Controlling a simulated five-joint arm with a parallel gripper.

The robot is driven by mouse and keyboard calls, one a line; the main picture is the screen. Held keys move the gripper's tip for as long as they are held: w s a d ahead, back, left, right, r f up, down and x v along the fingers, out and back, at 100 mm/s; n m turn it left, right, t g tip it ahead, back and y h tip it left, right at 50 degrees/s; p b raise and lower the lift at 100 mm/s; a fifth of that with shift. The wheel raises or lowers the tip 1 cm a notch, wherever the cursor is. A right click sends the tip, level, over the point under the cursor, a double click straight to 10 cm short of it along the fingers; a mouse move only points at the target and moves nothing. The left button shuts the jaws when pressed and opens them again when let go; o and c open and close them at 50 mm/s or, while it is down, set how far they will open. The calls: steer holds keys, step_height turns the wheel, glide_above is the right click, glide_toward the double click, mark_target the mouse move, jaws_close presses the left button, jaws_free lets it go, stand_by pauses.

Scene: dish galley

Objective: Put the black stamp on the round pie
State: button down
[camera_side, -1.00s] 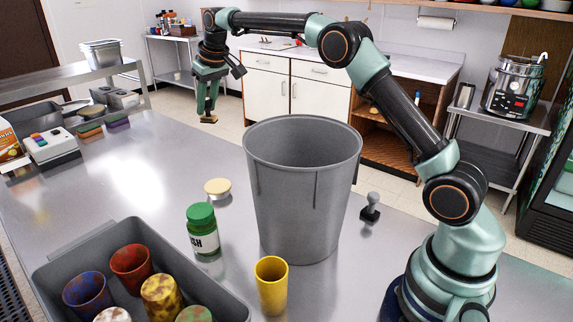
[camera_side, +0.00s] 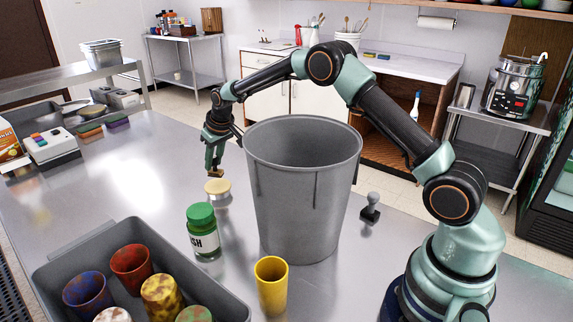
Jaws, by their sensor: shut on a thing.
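The round pie (camera_side: 218,188), pale and low, lies on the steel table left of the grey bin. My gripper (camera_side: 214,171) points down just above the pie, shut on a small brown block (camera_side: 215,174). The block is too small to make out well; I cannot tell if it touches the pie. A black stamp (camera_side: 370,213) with a grey knob handle stands upright on the table right of the bin, apart from my gripper.
The tall grey bin (camera_side: 300,190) stands close to the right of my gripper. A green-lidded jar (camera_side: 203,232), a yellow cup (camera_side: 271,286) and a grey tub (camera_side: 130,228) of several cups are in front.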

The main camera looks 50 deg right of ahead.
mark_target(216, 168)
steer(key=shift+f, duration=1.6)
steer(key=shift+f, duration=0.15)
steer(key=c, duration=0.7)
jaws_free()
steer(key=shift+o, duration=0.2)
steer(key=shift+v, duration=3.9)
